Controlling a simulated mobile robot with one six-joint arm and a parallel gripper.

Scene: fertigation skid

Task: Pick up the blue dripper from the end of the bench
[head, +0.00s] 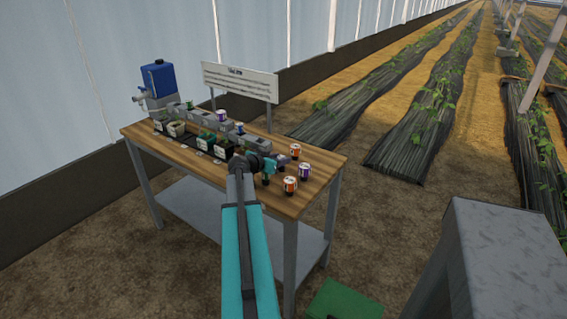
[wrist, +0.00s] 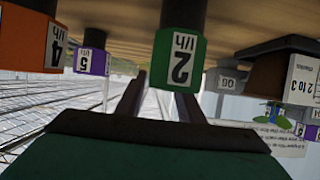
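In the wrist view, which is upside down, a green dripper (wrist: 180,60) marked "2 l/h" stands on the bench just at my fingertips, more toward the right finger. My gripper (wrist: 158,88) is open with a clear gap between its fingers; I cannot tell whether it touches the dripper. In the head view my gripper (head: 267,170) is over the near end of the bench (head: 322,160), beside the loose drippers. No blue dripper shows clearly at this end. A small blue-topped piece (head: 239,128) sits on the grey block row behind my arm.
An orange dripper (wrist: 45,38) marked 4 and a purple dripper (wrist: 92,55) marked 5 stand close by. More orange (head: 295,151) and purple (head: 305,170) drippers share the bench end. A blue tank (head: 158,79) and sign (head: 240,80) stand behind.

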